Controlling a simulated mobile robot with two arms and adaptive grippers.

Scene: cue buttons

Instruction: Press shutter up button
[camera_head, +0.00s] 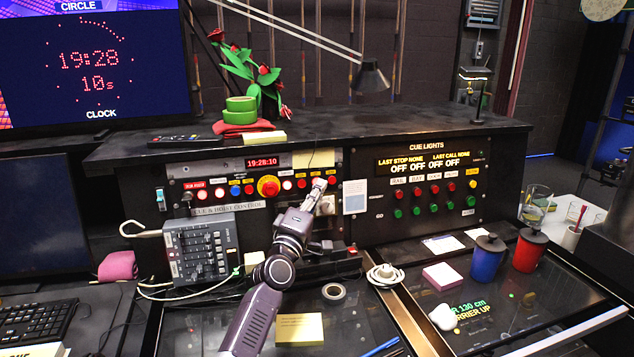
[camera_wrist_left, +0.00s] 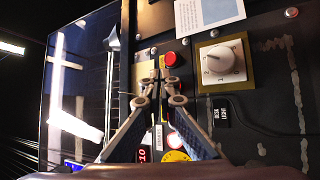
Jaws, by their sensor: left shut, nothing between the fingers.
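The cue and hoist control panel (camera_head: 215,208) holds a row of round red, white and blue buttons and a large red-on-yellow button (camera_head: 268,186). The button labels are too small to read, so I cannot tell which is shutter up. My left gripper (camera_head: 320,184) is shut and empty in front of the right end of the row, between two red buttons (camera_head: 301,183) (camera_head: 332,180). In the left wrist view its closed fingertips (camera_wrist_left: 168,82) lie just below a red button (camera_wrist_left: 169,58); I cannot tell whether they touch it. My right gripper is not in view.
A rotary knob (camera_wrist_left: 220,62) on a yellow plate sits beside the fingers. The cue lights panel (camera_head: 430,195) is to the right. Blue (camera_head: 487,258) and red (camera_head: 529,250) lidded cups stand on the desk at right.

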